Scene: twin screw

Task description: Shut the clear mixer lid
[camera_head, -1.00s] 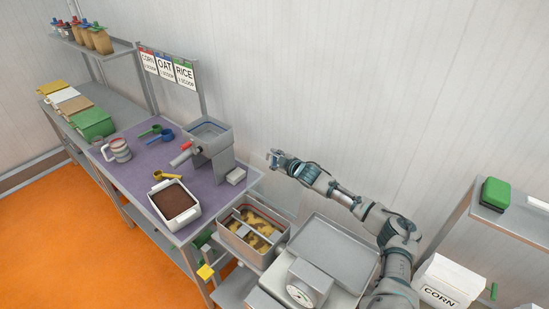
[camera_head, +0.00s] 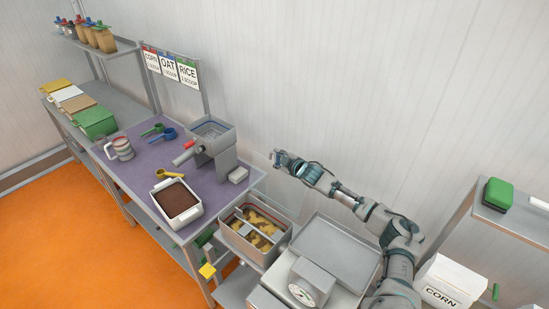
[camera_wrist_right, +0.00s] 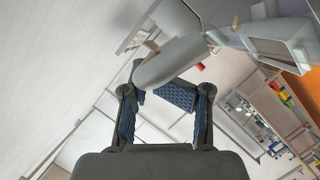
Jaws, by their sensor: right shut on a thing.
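The mixer is a metal trough (camera_head: 236,241) with yellow-brown material and grey bars inside, at lower centre in the head view. Its top is uncovered. The clear lid is very hard to make out; faint pale edges rise behind the trough, near the wall. My right gripper (camera_head: 277,158) is above and behind the trough, beside the grey hopper machine. In the right wrist view, the gripper (camera_wrist_right: 168,88) is shut on a grey rounded bar (camera_wrist_right: 172,62), apparently the lid's handle. The fingers partly hide it. My left gripper is not in view.
The grey hopper machine (camera_head: 222,160) stands on the purple-topped table, left of my right gripper. A white tub of brown material (camera_head: 177,200) and scoops are nearby. A flat metal tray (camera_head: 336,247) lies right of the trough, under my right arm. The wall is close behind.

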